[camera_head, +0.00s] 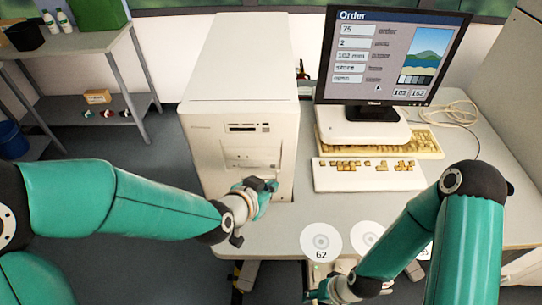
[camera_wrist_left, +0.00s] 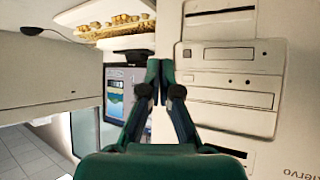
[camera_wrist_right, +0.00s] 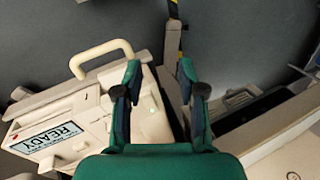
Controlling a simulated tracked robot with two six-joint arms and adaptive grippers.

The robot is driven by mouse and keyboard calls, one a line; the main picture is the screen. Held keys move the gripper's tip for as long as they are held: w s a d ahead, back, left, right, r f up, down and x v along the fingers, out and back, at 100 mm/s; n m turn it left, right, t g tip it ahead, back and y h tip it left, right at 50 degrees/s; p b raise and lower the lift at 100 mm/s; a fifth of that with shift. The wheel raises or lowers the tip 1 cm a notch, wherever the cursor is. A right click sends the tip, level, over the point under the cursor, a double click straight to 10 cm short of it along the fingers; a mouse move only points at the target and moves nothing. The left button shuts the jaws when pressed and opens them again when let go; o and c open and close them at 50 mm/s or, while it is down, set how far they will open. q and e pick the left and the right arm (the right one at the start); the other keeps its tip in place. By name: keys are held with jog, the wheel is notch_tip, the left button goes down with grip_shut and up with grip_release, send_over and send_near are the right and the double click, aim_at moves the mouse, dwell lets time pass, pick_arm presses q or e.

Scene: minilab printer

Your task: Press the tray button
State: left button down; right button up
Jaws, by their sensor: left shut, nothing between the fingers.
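The beige computer tower (camera_head: 218,140) stands on the desk, its front toward me. Its front has drive panels and small buttons; which one is the tray button is too small to tell. My left gripper (camera_head: 266,190) is shut and empty, in front of the tower's lower front. Its closed tips (camera_wrist_left: 160,68) show beside the drive panels; contact cannot be told. My right gripper (camera_wrist_right: 160,68) is open and empty, low at the desk's front edge.
A monitor (camera_head: 391,50) showing an order screen stands right of the tower, with keyboards (camera_head: 368,175) before it. Discs (camera_head: 321,241) lie at the desk's front edge. A machine with a READY display (camera_wrist_right: 50,140) and a handle (camera_wrist_right: 100,55) is beside my right gripper.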

aim_at(271, 157)
pick_arm(q)
jog(key=shift+w, duration=2.85)
jog(key=shift+w, duration=0.15)
jog(key=shift+w, duration=0.25)
jog(key=shift+w, duration=0.35)
jog(key=shift+s, duration=0.8)
jog(key=shift+r, duration=0.1)
